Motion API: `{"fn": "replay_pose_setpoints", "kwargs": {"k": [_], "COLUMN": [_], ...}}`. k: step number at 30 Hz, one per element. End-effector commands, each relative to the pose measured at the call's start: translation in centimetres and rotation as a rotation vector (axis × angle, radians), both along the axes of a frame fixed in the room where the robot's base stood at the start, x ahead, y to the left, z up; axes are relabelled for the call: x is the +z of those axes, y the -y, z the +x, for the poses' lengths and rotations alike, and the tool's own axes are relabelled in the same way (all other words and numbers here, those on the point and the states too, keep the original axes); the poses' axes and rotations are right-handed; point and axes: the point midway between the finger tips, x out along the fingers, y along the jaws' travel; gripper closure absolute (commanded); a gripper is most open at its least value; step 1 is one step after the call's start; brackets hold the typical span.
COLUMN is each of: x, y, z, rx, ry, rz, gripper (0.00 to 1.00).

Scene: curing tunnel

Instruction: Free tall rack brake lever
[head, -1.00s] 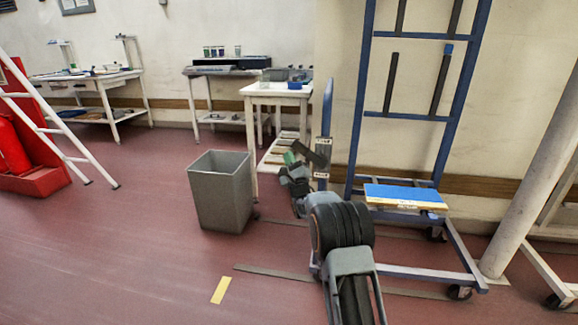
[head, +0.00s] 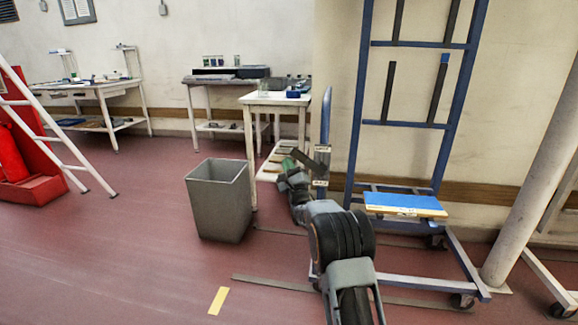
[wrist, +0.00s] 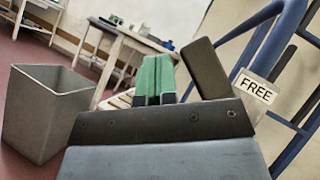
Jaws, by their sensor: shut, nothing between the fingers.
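The tall rack (head: 459,100) is a blue frame on castors at the right in the head view. A dark brake lever (head: 321,158) sits low on its left side, by a blue upright with white labels above and below. In the wrist view the lever (wrist: 205,68) is a thick dark bar, tilted, its lower end hidden behind my gripper body. A white label reading FREE (wrist: 257,90) is to its right. My gripper (wrist: 153,78) has green fingers, shut and empty, just left of the lever. Whether they touch it is unclear. The gripper (head: 288,164) is small in the head view.
A grey bin (head: 219,202) stands left of my arm. A white table (head: 274,99) is behind the gripper. A blue-topped board (head: 403,201) lies on the rack's low shelf. A round pillar (head: 525,180) stands at the right. Red floor is open at the front left.

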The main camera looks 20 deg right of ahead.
Motion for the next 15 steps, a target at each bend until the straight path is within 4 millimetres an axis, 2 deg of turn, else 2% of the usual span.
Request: {"fn": "replay_pose_setpoints", "kwargs": {"k": [1, 7, 8, 15], "x": [-1.1, -3.9, -3.4, -6.1], "y": [-0.4, -2.1, -2.7, -5.8], "z": [0.1, 0.7, 0.3, -1.8], "rx": [0.002, 0.003, 0.005, 0.000], "ry": [-0.001, -0.001, -0.004, -0.005], "rz": [0.000, 0.000, 0.001, 0.001], "gripper": [1.00, 1.00, 1.00, 1.00]}}
